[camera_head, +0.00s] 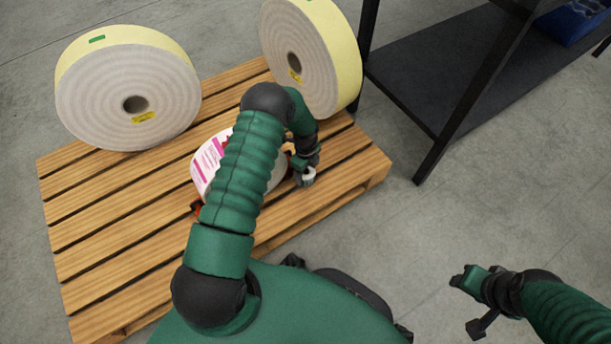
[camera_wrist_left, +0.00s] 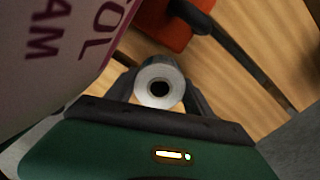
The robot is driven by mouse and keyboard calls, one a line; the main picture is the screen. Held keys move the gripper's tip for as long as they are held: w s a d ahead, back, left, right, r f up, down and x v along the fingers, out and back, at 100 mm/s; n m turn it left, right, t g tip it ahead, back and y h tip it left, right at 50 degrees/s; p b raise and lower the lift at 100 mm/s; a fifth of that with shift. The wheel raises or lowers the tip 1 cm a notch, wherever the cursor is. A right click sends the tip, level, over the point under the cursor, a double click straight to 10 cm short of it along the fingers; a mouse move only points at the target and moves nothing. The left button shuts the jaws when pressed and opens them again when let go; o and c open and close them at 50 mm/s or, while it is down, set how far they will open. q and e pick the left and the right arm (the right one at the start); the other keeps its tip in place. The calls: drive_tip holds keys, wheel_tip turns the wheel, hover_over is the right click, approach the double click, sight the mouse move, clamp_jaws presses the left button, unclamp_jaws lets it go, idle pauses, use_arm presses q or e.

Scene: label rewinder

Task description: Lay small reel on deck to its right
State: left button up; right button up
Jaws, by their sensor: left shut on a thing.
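The small reel (camera_head: 307,177) is white with a dark core, above or on the right part of the wooden pallet deck (camera_head: 340,172). My left gripper (camera_head: 306,168) is shut on it. In the left wrist view the small reel (camera_wrist_left: 160,84) sits end-on between the two fingers, its core facing the camera. I cannot tell whether it touches the slats. A larger white label reel with pink print (camera_head: 207,160) lies just left of it, partly hidden by my left arm. My right gripper (camera_head: 468,285) is away over the floor at the right, empty.
Two big cream reels (camera_head: 130,95) and (camera_head: 315,60) stand on the pallet's far side. A red-orange piece (camera_wrist_left: 165,22) lies beside the label reel. A dark metal table frame (camera_head: 440,85) stands at the right. Bare slats show at the pallet's left and front.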

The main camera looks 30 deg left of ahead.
use_arm(q)
drive_tip(key=shift+c, duration=0.7)
drive_tip(key=shift+d+f, duration=0.1)
drive_tip(key=shift+f, duration=0.1)
drive_tip(key=o, duration=1.7)
drive_tip(key=shift+c, duration=0.2)
drive_tip(key=s+d+r+n+p, duration=0.1)
drive_tip(key=d+r+n+p, duration=0.15)
drive_tip(key=r, duration=0.65)
drive_tip(key=s+d+r+n+t+p, duration=0.1)
drive_tip(key=s+d+r+n+p, duration=0.15)
drive_tip(key=r, duration=0.55)
drive_tip(key=s+d+r+n+p, duration=0.1)
drive_tip(key=d+r+n+p, duration=0.15)
drive_tip(key=r, duration=0.65)
drive_tip(key=s+d+r+n, duration=0.3)
drive_tip(key=s+r+n, duration=0.1)
drive_tip(key=s+n, duration=0.1)
drive_tip(key=s+d+r+n+t, duration=0.1)
drive_tip(key=s+d+r+n, duration=0.2)
drive_tip(key=s+n, duration=0.2)
drive_tip(key=shift+s+r+t, duration=0.3)
drive_tip(key=shift+s+r, duration=0.05)
drive_tip(key=shift+s, duration=0.8)
